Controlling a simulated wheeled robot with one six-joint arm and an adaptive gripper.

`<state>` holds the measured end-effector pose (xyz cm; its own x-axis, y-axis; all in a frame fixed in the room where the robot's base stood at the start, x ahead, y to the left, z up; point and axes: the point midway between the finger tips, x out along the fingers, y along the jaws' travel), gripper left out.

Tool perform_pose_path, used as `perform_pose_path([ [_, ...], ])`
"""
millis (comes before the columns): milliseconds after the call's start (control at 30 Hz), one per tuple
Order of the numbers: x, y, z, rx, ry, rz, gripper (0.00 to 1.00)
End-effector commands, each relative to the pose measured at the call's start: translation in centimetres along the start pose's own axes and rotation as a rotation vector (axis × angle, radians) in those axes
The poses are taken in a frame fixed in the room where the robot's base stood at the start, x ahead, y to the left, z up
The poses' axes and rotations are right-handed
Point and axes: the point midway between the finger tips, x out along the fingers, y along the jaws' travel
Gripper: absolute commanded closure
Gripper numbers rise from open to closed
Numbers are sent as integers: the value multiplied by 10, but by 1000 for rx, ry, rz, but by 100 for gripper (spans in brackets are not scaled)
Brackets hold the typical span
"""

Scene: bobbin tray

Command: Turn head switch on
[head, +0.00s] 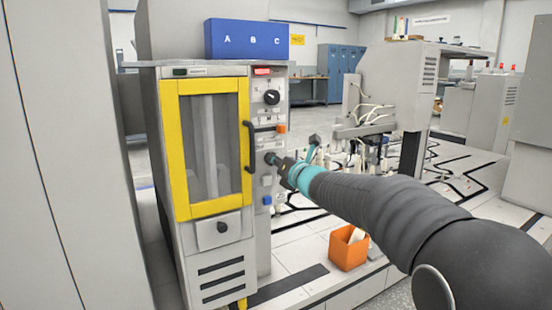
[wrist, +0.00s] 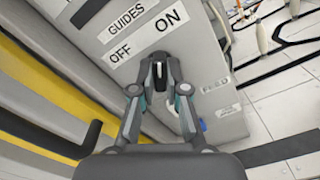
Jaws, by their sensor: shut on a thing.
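A dark switch knob (wrist: 159,73) with a pale mark sits on the grey control panel (wrist: 208,60). The label beside it in the wrist view reads GUIDES, with OFF and ON plates below that; no plate reading HEAD is legible. My gripper (wrist: 160,82) is shut on this knob, one finger on each side. In the head view my gripper (head: 277,160) reaches the narrow panel from the right and mostly hides the knob. I cannot tell for sure whether the knob points to OFF or ON. A black dial (head: 271,97) sits higher on the panel.
A yellow-framed door (head: 211,206) with a black handle (head: 249,146) stands just left of the panel. A blue button (head: 267,200) and a FEED plate (wrist: 215,86) are below the knob. An orange bin (head: 347,250) stands on the floor at the right.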

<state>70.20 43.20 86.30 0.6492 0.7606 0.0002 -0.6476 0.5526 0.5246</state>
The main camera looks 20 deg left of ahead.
Motion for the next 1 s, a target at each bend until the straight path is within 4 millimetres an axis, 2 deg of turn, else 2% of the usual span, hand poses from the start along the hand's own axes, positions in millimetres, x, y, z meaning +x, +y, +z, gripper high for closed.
perform_pose_path([
  [333, 1, 1, -2, 138, 4, 1, 100],
  [867, 1, 0, -3, 163, 4, 1, 100],
  [900, 1, 0, -3, 163, 4, 1, 81],
  [1000, 0, 0, -2, 162, 3, 1, 61],
])
